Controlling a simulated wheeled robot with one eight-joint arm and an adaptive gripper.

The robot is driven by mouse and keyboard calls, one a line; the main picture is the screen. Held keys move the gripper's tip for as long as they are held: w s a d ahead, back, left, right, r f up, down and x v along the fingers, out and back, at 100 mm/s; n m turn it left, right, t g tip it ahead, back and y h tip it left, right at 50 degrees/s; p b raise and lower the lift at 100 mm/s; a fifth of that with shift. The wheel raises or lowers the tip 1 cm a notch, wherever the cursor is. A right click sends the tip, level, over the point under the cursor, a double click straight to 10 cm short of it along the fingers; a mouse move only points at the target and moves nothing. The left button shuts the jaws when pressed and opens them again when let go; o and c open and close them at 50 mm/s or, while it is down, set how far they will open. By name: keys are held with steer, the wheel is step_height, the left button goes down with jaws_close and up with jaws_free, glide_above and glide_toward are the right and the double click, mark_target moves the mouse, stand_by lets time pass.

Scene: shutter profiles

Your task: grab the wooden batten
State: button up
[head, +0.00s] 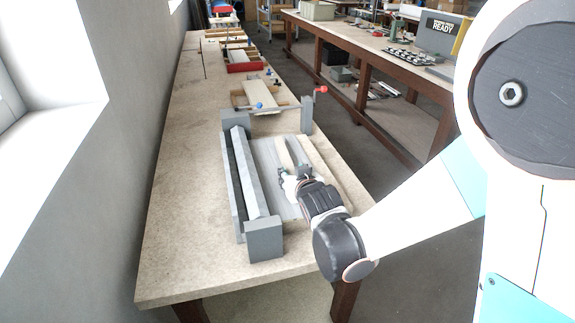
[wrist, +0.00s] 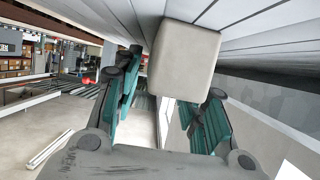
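The wooden batten (head: 284,153) is a pale strip lying lengthwise on the grey slatted panel of the bench fixture. In the wrist view its blunt beige end (wrist: 183,62) fills the upper middle. My gripper (head: 291,178) is low over the panel at the near end of the batten. In the wrist view my gripper (wrist: 168,105) has its two teal-padded fingers spread apart, one to each side of the batten's end. A gap shows between the left finger and the batten. Whether the right finger touches it I cannot tell. My gripper hides part of the batten in the head view.
A grey fixture with a long rail (head: 250,172) and end block (head: 264,240) stands left of my gripper. Red tray (head: 244,63) and boards lie farther along the workbench (head: 180,200). The bench's left side is clear.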

jaws_close()
steer(key=shift+r, duration=0.1)
